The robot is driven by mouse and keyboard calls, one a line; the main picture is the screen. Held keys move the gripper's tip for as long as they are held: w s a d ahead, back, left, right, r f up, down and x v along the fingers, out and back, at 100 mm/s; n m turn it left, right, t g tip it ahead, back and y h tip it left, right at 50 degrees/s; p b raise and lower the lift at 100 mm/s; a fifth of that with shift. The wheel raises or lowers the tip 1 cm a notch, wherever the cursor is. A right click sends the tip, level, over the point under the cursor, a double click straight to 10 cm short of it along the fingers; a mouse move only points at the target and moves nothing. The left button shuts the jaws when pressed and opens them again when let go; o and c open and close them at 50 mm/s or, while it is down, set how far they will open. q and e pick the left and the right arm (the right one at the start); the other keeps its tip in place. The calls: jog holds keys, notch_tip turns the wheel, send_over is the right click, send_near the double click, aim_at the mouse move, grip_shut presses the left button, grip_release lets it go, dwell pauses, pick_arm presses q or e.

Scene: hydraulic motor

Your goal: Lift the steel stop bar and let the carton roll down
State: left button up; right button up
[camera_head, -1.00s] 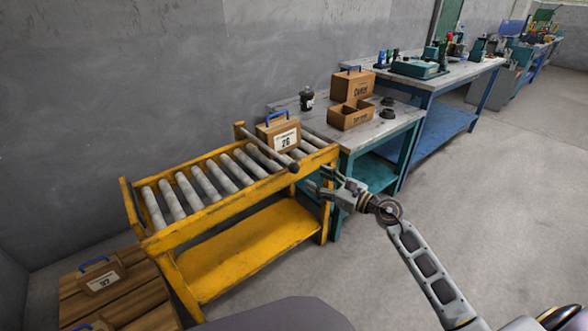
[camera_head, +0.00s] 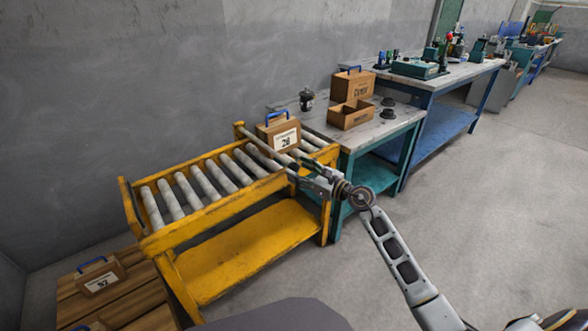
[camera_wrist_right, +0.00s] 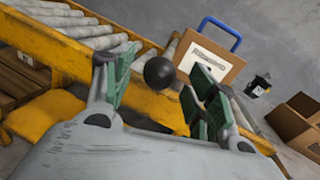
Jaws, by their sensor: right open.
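The carton (camera_head: 279,134), brown with a blue handle and a white label, stands on the upper right part of the yellow roller conveyor (camera_head: 215,222). The steel stop bar (camera_head: 262,143) crosses the rollers just left of the carton. In the right wrist view the bar's dark ball knob (camera_wrist_right: 160,73) sits between the green finger pads of my right gripper (camera_wrist_right: 158,90), and the carton (camera_wrist_right: 208,60) shows behind it. My right gripper (camera_head: 298,176) is open at the bar's near end; its fingers hide the knob in the head view. My left gripper is not in view.
Rollers (camera_head: 195,183) left of the bar are empty. A wooden pallet (camera_head: 130,301) with another handled carton (camera_head: 101,276) stands at lower left. A teal-legged table (camera_head: 345,138) adjoins the conveyor's right end, with an open box (camera_head: 350,120) and a black bottle on it.

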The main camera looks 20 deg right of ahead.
jog(key=shift+x, duration=1.4)
grip_shut()
